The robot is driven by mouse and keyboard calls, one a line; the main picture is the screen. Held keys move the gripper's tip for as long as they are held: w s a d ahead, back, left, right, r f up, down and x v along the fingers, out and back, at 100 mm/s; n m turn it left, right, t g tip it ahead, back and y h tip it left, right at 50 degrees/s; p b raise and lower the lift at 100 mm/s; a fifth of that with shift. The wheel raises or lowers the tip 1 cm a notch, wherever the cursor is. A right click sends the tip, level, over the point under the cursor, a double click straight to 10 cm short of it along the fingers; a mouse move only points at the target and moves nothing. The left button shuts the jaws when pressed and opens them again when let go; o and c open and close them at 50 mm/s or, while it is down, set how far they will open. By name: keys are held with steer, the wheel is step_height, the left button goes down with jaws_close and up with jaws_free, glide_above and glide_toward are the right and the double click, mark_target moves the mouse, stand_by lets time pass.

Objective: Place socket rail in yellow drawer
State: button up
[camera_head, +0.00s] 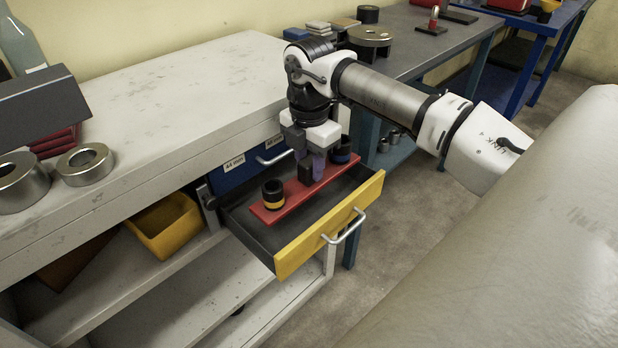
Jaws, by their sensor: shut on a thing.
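The socket rail (295,201) is a long red bar with black sockets standing on it, one near each end and one near the middle. The near-end socket (272,192) has a yellow band, and the far-end one (342,151) has a blue band. The yellow drawer (302,254) is pulled open, with a dark interior, a yellow front and a metal handle. My gripper (311,172) points down over the drawer and is shut on the rail near its middle.
A blue drawer front (240,168) is just behind the open drawer. Metal rings (86,164) stand on the grey workbench (190,110) at left. A yellow bin (164,226) sits on the shelf below. A dark-topped bench (430,45) stands behind my arm. Floor right of the drawer is clear.

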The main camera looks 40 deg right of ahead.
mark_target(309, 160)
steer(key=shift+f+b, duration=2)
steer(key=shift+f, duration=2.25)
steer(key=shift+f, duration=0.2)
steer(key=o, duration=1.1)
step_height(309, 160, up, 12)
steer(key=shift+r+p, duration=0.2)
steer(key=shift+p, duration=0.15)
